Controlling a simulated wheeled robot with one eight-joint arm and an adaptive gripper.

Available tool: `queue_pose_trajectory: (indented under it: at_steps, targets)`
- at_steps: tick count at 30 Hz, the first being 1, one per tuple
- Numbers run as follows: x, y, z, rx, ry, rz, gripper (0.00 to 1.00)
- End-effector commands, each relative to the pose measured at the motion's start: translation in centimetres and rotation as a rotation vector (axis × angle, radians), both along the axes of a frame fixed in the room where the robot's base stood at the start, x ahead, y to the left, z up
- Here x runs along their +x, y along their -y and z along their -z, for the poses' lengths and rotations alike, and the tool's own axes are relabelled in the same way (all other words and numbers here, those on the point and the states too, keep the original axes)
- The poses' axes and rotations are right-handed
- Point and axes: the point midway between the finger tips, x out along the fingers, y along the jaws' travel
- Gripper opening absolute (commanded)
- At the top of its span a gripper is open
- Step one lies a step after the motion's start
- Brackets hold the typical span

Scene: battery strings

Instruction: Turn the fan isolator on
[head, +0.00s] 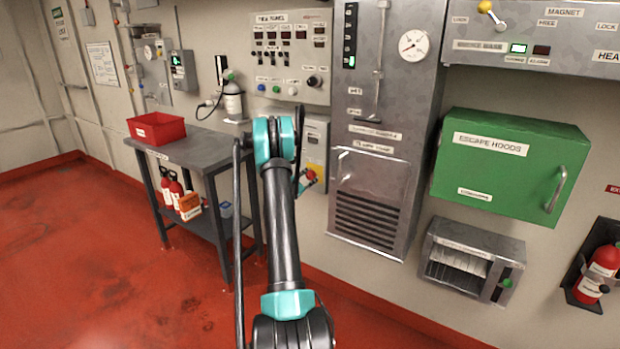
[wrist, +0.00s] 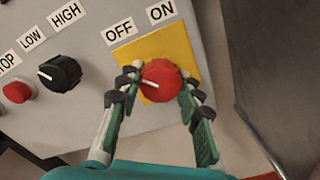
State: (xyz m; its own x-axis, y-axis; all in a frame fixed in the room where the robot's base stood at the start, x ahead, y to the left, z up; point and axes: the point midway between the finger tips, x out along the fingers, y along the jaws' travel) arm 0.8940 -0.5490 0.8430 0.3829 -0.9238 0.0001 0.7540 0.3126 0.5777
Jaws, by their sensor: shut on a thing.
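The fan isolator is a red rotary knob (wrist: 163,82) on a yellow plate (wrist: 188,48) in the wrist view. OFF and ON labels sit above the plate, OFF left of ON. The knob's white pointer line points left, on the OFF side. My gripper (wrist: 156,88) has one finger on each side of the knob and is shut on it. In the head view the yellow plate (head: 315,169) shows on a grey wall box (head: 316,134), right of my arm. The gripper there is mostly hidden behind my arm.
Left of the isolator in the wrist view are a black LOW/HIGH knob (wrist: 60,73) and a red button (wrist: 16,92). A tall metal cabinet (head: 372,190) stands close to the right in the head view. A workbench (head: 196,150) with a red bin (head: 156,128) is left.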

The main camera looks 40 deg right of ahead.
Motion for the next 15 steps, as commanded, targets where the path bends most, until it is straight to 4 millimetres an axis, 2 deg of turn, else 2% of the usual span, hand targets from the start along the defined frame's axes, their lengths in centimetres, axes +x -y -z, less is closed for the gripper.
queue_pose_trajectory:
  at_steps: [8,15]
  targets:
    - [-0.03,-0.03,0.03,0.058,0.138,0.001,0.06]
    - [-0.01,-0.04,0.01,0.141,0.338,0.002,0.06]
